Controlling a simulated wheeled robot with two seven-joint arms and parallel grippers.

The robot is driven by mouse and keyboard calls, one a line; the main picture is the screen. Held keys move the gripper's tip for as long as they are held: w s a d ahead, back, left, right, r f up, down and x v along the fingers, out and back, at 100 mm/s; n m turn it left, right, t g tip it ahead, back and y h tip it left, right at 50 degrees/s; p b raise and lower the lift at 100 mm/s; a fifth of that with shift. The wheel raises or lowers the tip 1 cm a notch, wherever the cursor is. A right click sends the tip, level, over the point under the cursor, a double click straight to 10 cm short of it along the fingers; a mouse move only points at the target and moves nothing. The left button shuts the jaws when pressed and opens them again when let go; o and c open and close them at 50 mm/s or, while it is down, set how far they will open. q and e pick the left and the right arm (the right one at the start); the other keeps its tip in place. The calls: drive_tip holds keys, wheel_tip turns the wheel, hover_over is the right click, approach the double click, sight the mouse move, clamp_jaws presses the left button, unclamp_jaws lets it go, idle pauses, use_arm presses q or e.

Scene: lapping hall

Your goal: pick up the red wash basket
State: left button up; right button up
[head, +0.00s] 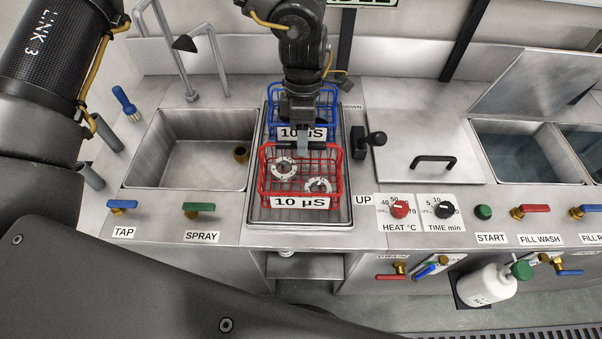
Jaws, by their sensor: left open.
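The red wash basket (300,202) stands on a dark-framed tray (256,216) in the middle of the bench. It is a wire basket with a "10 µS" label on its front and two grey metal rings (286,169) inside. My left gripper (306,152) points down above the basket's back side, jaws open, with nothing seen between them. I cannot tell whether its fingers touch the back rim, which they partly hide. My right gripper is not in view.
A blue wire basket (328,112), also labelled "10 µS", stands directly behind the red one. A black lever (375,139) stands just right. A sink (205,165) lies left. A closed lid (420,150), knobs and an open tank (520,150) are right.

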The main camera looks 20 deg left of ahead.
use_arm(q)
drive_tip(key=f, duration=0.2)
drive_tip(key=s+f+p, duration=0.1)
drive_tip(key=f, duration=0.1)
drive_tip(key=shift+s, duration=0.1)
drive_tip(key=shift+c, duration=0.4)
clamp_jaws()
